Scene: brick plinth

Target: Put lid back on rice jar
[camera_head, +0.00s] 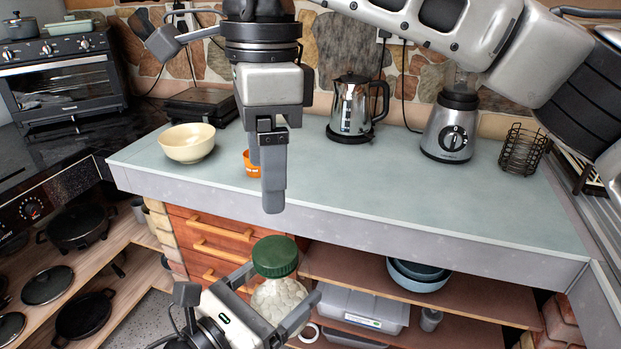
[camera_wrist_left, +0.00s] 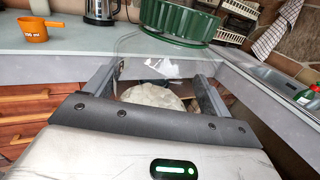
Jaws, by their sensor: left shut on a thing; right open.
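The glass rice jar (camera_head: 280,300) holds pale white contents and is in front of the counter. My left gripper (camera_head: 303,305) is shut around its body; the jar also shows between the fingers in the left wrist view (camera_wrist_left: 152,97). The green lid (camera_head: 275,256) sits at the jar's mouth, and its ribbed side shows at the top of the left wrist view (camera_wrist_left: 178,22). I cannot tell whether it is fully seated. My right gripper (camera_head: 270,190) is open and empty, pointing down above the lid and apart from it.
The counter (camera_head: 330,185) bears a cream bowl (camera_head: 187,143), an orange measuring cup (camera_head: 251,164), a kettle (camera_head: 355,105), a blender (camera_head: 450,128) and a wire basket (camera_head: 523,150). Its front edge is close to the jar. Shelves below hold blue bowls (camera_head: 418,275) and a plastic box (camera_head: 365,305).

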